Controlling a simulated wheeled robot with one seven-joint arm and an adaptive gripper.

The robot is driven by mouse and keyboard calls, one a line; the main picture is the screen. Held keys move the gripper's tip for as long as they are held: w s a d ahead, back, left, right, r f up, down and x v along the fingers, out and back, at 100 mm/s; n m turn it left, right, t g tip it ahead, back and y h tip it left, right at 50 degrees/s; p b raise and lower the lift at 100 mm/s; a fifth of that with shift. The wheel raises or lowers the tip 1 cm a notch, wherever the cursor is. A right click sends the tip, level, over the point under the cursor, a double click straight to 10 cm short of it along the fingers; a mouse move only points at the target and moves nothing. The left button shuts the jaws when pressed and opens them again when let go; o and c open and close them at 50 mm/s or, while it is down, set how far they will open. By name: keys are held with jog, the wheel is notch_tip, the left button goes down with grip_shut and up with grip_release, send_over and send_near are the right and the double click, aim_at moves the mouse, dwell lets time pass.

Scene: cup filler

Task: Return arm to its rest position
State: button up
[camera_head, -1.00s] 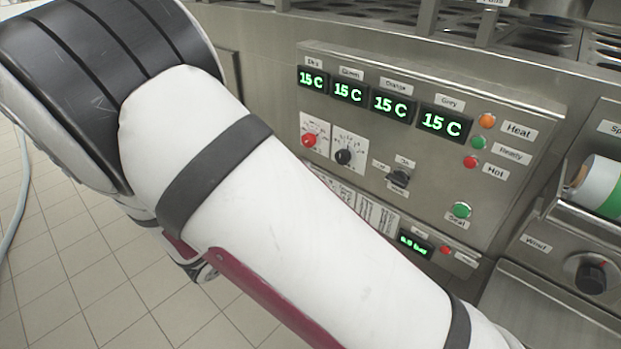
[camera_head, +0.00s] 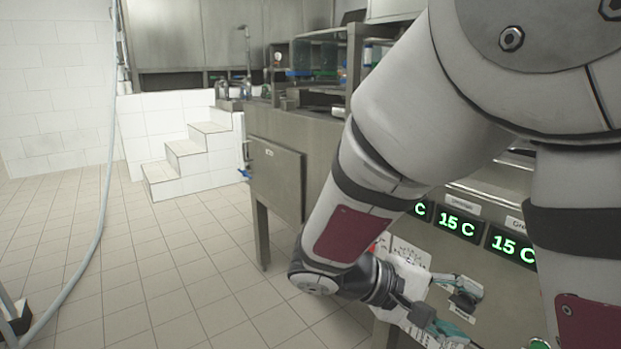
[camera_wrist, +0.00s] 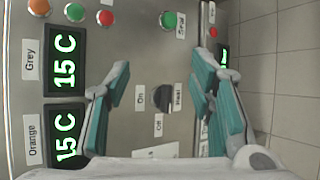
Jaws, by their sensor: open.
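My gripper (camera_head: 466,310) hangs low in front of the control panel in the head view, at the end of my folded arm. In the wrist view my gripper (camera_wrist: 163,75) has its two teal-padded fingers spread apart with nothing between them. The steel control panel (camera_wrist: 135,30) fills most of that view, rotated. A black knob (camera_wrist: 162,98) with On and Off labels shows between the fingers, apart from them as far as I can tell. My arm hides much of the panel in the head view.
Green displays (camera_head: 460,224) read 15 C. A steel cabinet (camera_head: 276,182) stands left of the panel. White tiled steps (camera_head: 198,155) are farther back. A grey hose (camera_head: 100,215) hangs at the left. The tiled floor (camera_head: 185,260) between is clear.

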jog(key=s+d+r+m+g+y, duration=0.2)
jog(key=s+y, duration=0.1)
jog(key=s, duration=0.4)
jog(key=s+d+r+m+g+y, duration=0.1)
jog(key=s+y, duration=0.3)
jog(key=s, duration=0.2)
jog(key=s+a+m+t+y, duration=0.25)
jog(key=s+a+y, duration=0.35)
jog(key=s, duration=0.5)
notch_tip(320, 180, up, 37)
jog(key=n+t+p, duration=0.1)
jog(key=t+p, duration=0.3)
jog(key=p, duration=3)
jog(key=shift+w+f, duration=0.2)
jog(key=shift+w, duration=0.05)
jog(key=shift+n, duration=0.25)
